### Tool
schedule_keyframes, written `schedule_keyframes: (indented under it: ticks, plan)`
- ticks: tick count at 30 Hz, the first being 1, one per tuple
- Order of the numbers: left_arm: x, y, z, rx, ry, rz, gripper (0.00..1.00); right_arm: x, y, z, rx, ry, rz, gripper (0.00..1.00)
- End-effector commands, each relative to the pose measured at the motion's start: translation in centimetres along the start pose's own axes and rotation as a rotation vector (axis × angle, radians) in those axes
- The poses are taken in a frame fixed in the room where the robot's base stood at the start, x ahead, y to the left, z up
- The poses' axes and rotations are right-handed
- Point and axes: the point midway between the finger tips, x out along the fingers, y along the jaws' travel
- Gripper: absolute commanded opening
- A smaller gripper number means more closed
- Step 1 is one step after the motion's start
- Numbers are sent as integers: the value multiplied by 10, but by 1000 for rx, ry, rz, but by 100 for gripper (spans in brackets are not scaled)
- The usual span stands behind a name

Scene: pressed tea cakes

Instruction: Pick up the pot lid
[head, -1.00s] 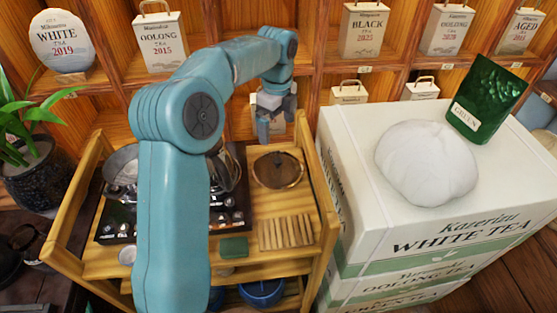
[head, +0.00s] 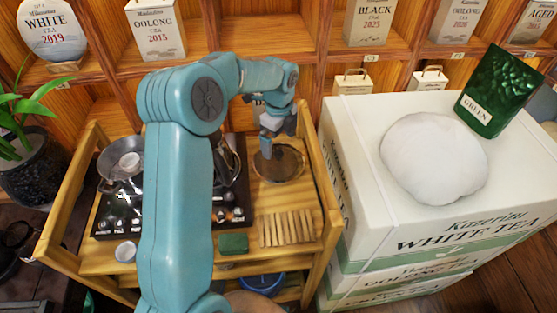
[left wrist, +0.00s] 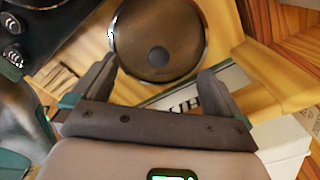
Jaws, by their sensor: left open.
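The pot lid (head: 284,166) is a round brownish glass lid with a shiny rim, lying on the wooden cart. In the left wrist view the lid (left wrist: 185,35) shows from above, with a dark round knob (left wrist: 158,56) near its middle. My left gripper (head: 265,150) is over the lid in the head view and partly hides it. In the left wrist view my left gripper (left wrist: 157,82) has its two fingers spread apart, with the knob lying between and beyond their tips. Nothing is held. I cannot tell the exact height gap. My right gripper is not in view.
A black stove (head: 232,205) with a pan (head: 112,160) is left of the lid. A slatted wooden rack (head: 286,229) and a green block (head: 233,243) are in front. Stacked tea boxes (head: 350,185) stand close on the right, topped by a white bundle (head: 432,158).

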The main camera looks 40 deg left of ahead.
Motion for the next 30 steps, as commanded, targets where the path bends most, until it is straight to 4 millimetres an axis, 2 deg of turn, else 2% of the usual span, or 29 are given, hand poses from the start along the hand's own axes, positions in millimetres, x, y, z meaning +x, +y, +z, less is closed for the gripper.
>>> schedule_keyframes:
  ticks: [5, 12, 21, 23, 30]
  plan:
    - [14, 0, 0, 0, 1, 4, 100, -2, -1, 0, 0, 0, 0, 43]
    - [51, 1, 1, 0, 1, 4, 100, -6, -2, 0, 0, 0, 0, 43]
    - [58, 0, 1, -1, 0, 0, 100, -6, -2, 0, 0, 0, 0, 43]
    - [58, 0, 1, 0, 0, 0, 84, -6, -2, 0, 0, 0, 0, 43]
    - [58, 1, 0, 0, 1, 2, 6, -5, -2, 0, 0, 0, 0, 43]
